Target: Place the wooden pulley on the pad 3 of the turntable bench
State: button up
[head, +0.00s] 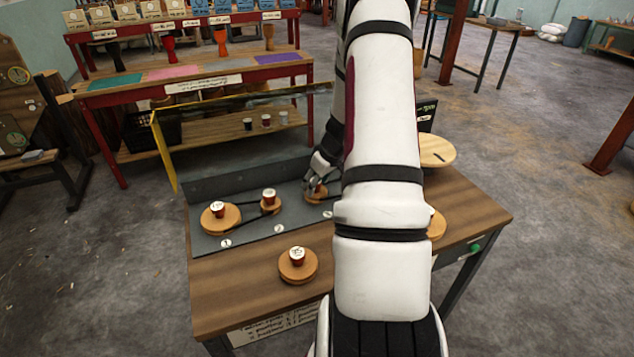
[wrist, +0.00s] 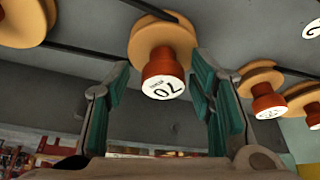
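A wooden pulley with a red knob, its white cap reading 70, is between my gripper's fingers in the wrist view (wrist: 160,50). In the head view this pulley (head: 314,198) is by the label 3 on the grey panel (head: 250,233), partly hidden by my gripper (head: 318,180). My gripper (wrist: 162,95) is open, with its green-lined fingers on either side of the red knob and gaps visible. Whether the disc rests fully on the panel cannot be told. Another wooden pulley (head: 298,266) lies on the bare wood at the bench's front.
Pulleys stand by label 1 (head: 220,219) and label 2 (head: 270,204), with dark belts between pulleys. A round wooden disc (head: 437,150) is at the bench's right. A yellow-edged panel (head: 164,150) stands up behind. The front-left bench top (head: 235,290) is clear.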

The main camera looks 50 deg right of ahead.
jog(key=d+v, duration=0.1)
jog(key=v, duration=1)
jog(key=w+a+r+n+y, duration=0.1)
jog(key=a+r, duration=0.7)
jog(key=a, duration=0.4)
jog(key=w+a+r+n, duration=0.1)
jog(key=a+r, duration=0.6)
jog(key=a, duration=0.5)
jog(key=s+a+r, duration=0.2)
jog(key=s+a, duration=0.1)
jog(key=a, duration=0.3)
jog(key=s+a+r, duration=0.3)
jog(key=a, duration=0.2)
jog(key=s+a+g, duration=0.1)
jog(key=s+a, duration=0.5)
jog(key=s, duration=0.6)
jog(key=shift+a+p, duration=0.2)
jog(key=shift+p, duration=0.2)
jog(key=shift+r, duration=0.1)
